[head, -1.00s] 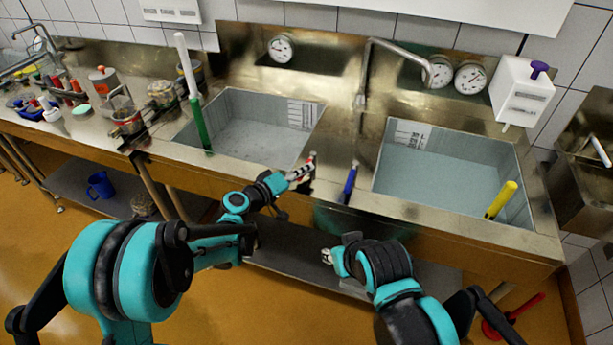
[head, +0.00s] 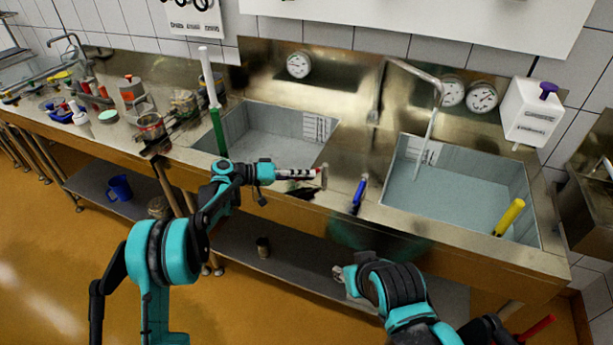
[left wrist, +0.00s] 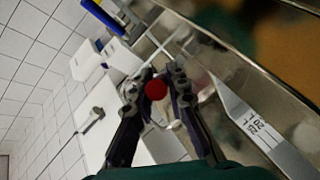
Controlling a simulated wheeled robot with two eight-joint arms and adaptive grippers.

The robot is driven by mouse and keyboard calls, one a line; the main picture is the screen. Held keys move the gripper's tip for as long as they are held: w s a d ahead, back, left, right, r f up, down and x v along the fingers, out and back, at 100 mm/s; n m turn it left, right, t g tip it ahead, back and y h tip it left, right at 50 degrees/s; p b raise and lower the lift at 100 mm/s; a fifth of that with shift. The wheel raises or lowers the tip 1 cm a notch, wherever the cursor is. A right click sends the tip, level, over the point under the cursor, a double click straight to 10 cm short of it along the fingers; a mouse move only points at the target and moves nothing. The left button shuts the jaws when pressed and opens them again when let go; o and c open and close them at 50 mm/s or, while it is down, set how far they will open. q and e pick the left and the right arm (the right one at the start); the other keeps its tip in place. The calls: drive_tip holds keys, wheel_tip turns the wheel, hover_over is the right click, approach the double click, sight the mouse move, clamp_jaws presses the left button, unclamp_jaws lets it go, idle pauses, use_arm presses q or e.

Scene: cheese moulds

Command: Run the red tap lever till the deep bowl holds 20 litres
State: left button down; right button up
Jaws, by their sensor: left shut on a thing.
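My left gripper (head: 305,173) is at the sink's front edge, between the two bowls. In the left wrist view its fingers close on both sides of the round red tap lever end (left wrist: 157,90); in the head view they largely hide the lever. The swivel spout (head: 415,72) points over the right bowl (head: 393,172), and a thin stream of water (head: 427,145) falls into it. That bowl has a litre scale on its back wall and water in it. The left bowl (head: 245,122) has a scale too. Which bowl is the deep one I cannot tell. My right gripper (head: 342,275) hangs before the counter; its jaws are unclear.
A blue lever (head: 358,195) is just right of my left gripper. Round dials (head: 298,65) are on the splashback. Jars and tools crowd the counter's left.

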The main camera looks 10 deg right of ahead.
idle(0.4)
use_arm(q)
drive_tip(key=c, duration=1.5)
unclamp_jaws()
drive_tip(key=v, duration=1.2)
